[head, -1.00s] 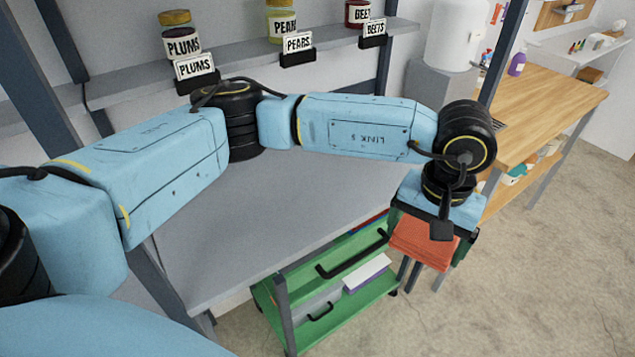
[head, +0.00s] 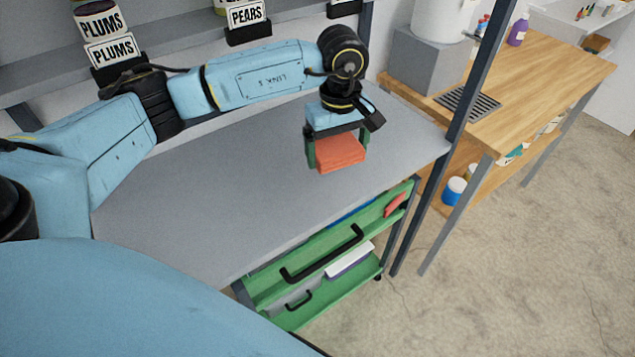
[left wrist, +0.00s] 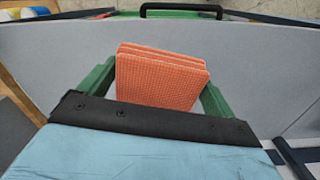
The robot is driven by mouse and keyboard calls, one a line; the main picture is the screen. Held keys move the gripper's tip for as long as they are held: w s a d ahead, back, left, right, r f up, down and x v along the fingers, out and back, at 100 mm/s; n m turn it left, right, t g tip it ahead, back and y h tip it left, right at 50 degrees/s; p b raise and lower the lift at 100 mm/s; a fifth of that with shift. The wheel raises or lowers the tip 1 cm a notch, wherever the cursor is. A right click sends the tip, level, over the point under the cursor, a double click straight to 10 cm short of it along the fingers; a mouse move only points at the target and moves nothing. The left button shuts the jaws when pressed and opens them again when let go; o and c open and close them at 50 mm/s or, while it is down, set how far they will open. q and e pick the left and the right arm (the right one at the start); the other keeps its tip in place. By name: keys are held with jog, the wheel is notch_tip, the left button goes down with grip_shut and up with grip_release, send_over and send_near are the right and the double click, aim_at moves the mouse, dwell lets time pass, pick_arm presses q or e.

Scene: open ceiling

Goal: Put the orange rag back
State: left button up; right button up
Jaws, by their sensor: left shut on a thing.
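The orange rag (head: 340,153) is a folded, textured stack held between the green fingers of my left gripper (head: 336,150) in the head view. The gripper is shut on it above the grey tabletop (head: 230,190), near its right end. The left wrist view shows the rag (left wrist: 160,78) with a finger at each side. I cannot tell the exact gap between the rag and the tabletop. My right gripper is not in view.
A green cart (head: 345,288) with black handles stands under the table's front edge. A dark post (head: 445,150) rises at the table's right. A wooden bench (head: 540,75) is beyond it. Jars with labels such as PLUMS (head: 110,48) line the shelf at the back.

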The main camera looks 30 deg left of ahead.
aim_at(321, 144)
pick_arm(q)
jog(key=a+n, duration=0.1)
jog(key=a, duration=0.1)
jog(key=a+f+n, duration=0.1)
jog(key=a, duration=0.1)
jog(key=shift+w, duration=0.15)
jog(key=shift+n, duration=0.3)
jog(key=f, duration=0.5)
jog(key=shift+a+f, duration=0.2)
jog(key=shift+a, duration=0.1)
notch_tip(321, 144, down, 4)
jog(key=shift+f, duration=0.1)
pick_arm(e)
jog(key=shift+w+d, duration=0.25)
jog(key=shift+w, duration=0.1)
pick_arm(q)
jog(key=shift+f, duration=0.2)
jog(key=o, duration=0.6)
jog(key=shift+o, duration=0.4)
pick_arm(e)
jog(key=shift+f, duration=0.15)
